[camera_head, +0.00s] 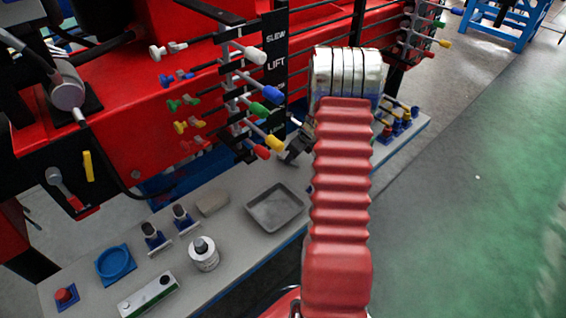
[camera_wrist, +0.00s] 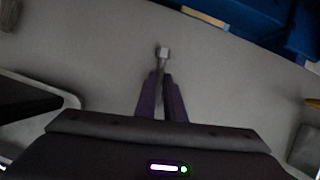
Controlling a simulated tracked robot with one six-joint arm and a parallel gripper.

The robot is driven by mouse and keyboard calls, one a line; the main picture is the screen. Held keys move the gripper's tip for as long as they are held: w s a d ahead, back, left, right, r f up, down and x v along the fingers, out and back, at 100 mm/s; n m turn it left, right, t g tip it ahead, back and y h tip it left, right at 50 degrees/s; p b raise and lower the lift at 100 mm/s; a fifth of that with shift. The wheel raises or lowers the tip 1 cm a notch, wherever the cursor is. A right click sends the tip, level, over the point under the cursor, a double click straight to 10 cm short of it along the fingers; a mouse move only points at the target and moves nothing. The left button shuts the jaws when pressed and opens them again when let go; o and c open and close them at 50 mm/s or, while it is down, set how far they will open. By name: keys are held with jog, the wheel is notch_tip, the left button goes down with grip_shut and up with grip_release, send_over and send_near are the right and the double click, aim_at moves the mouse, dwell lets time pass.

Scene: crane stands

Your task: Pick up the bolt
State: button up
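The bolt (camera_wrist: 163,53) shows in the wrist view as a small pale metal head with a thin shank running down between my fingers. My gripper (camera_wrist: 161,80) points at the grey bench top, its two dark fingers close together on either side of the shank. They appear closed on it. I cannot tell whether the bolt touches the bench. In the head view my gripper (camera_head: 294,150) is low over the bench, partly behind my red arm, and the bolt cannot be made out.
A grey tray (camera_head: 275,226) lies on the bench (camera_head: 240,250), left of my arm. Coloured levers (camera_head: 262,112) on the red crane overhang the bench near my gripper. Green floor is clear at right.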

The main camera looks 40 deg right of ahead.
grip_shut()
dwell(0.7)
notch_tip(320, 180, up, 18)
jog(key=s+d, duration=0.2)
jog(key=s, duration=0.6)
jog(key=s+d, duration=0.2)
jog(key=s, duration=0.7)
jog(key=shift+s, duration=0.3)
dwell(0.4)
jog(key=shift+s, duration=0.1)
